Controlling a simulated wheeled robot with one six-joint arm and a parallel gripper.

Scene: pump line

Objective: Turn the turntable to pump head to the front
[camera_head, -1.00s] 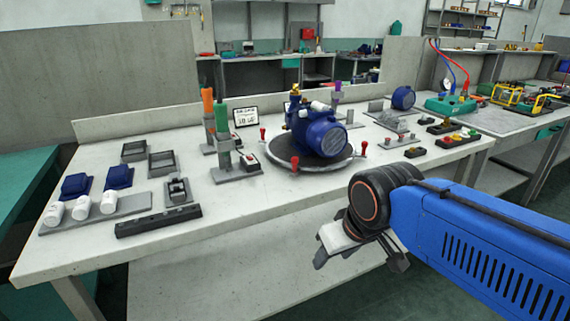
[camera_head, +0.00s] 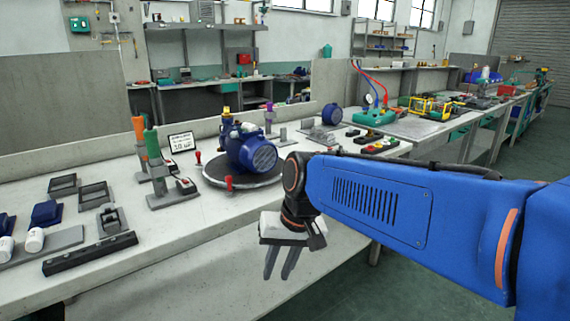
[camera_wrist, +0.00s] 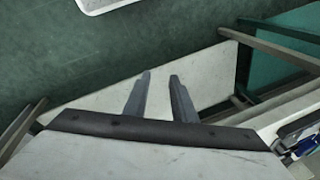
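The turntable (camera_head: 214,175) is a round dark disc with a pale rim on the workbench, with red-knobbed handles (camera_head: 229,184) around its edge. A blue pump (camera_head: 250,152) with a brass fitting stands on it. Its large round ribbed end faces right and toward the front. My gripper (camera_head: 279,262) hangs in front of the bench edge, to the right of and lower than the turntable, with its fingers pointing down. In the wrist view its two fingers (camera_wrist: 160,98) are apart with nothing between them.
Left of the turntable stand orange (camera_head: 139,130) and green (camera_head: 153,148) screwdriver-like tools in holders, and a small sign (camera_head: 181,143). A long black bar (camera_head: 90,253) lies near the front edge. Another blue motor part (camera_head: 332,114) stands behind right. The floor before the bench is clear.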

